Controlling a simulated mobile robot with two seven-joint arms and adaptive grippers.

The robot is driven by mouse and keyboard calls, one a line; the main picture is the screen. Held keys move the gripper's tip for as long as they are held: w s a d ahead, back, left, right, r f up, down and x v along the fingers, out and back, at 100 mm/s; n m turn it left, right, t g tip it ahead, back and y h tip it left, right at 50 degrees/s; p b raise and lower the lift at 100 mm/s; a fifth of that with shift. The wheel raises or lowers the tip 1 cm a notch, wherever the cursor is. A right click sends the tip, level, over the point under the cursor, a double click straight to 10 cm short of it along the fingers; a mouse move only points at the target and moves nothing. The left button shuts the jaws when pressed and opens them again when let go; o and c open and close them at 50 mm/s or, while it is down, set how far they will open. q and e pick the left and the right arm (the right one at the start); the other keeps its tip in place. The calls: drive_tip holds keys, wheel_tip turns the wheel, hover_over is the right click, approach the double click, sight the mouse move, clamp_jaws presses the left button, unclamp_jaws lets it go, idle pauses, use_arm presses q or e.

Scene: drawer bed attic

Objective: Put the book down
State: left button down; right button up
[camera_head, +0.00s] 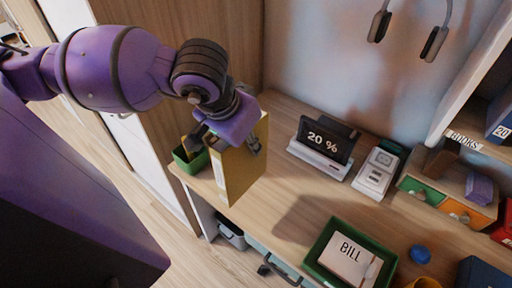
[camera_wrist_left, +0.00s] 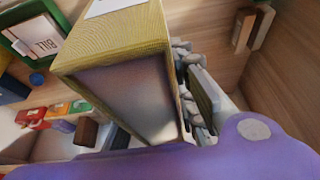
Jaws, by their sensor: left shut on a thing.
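A yellow book (camera_head: 243,168) is upright in my left gripper (camera_head: 206,138), near the left end of the wooden desk (camera_head: 290,195). The left gripper is shut on the book, and its fingers are partly hidden behind the wrist and the book. In the left wrist view the book (camera_wrist_left: 118,42) fills the middle, and the grey gripper fingers (camera_wrist_left: 195,90) press against its side. A dark shadow lies on the desk to the right of the book. I cannot tell exactly how far its lower edge is from the desk top. My right gripper is not in view.
A green container (camera_head: 190,160) stands at the desk's left end, behind the book. A 20 % display (camera_head: 325,142) and a white device (camera_head: 376,173) stand at the back. A green tray (camera_head: 318,251) with a BILL paper is at front right. The middle of the desk is bare.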

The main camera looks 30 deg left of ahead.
use_arm(q)
drive_tip(key=w+a+f+b, duration=0.2)
drive_tip(key=w+a+f, duration=0.3)
drive_tip(key=w+f, duration=0.4)
drive_tip(key=shift+b+x, duration=0.3)
drive_tip(key=shift+x, duration=0.8)
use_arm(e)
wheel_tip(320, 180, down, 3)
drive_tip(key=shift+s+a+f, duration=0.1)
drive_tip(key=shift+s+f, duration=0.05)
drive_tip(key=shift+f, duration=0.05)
use_arm(q)
drive_tip(key=shift+s+a+f, duration=0.15)
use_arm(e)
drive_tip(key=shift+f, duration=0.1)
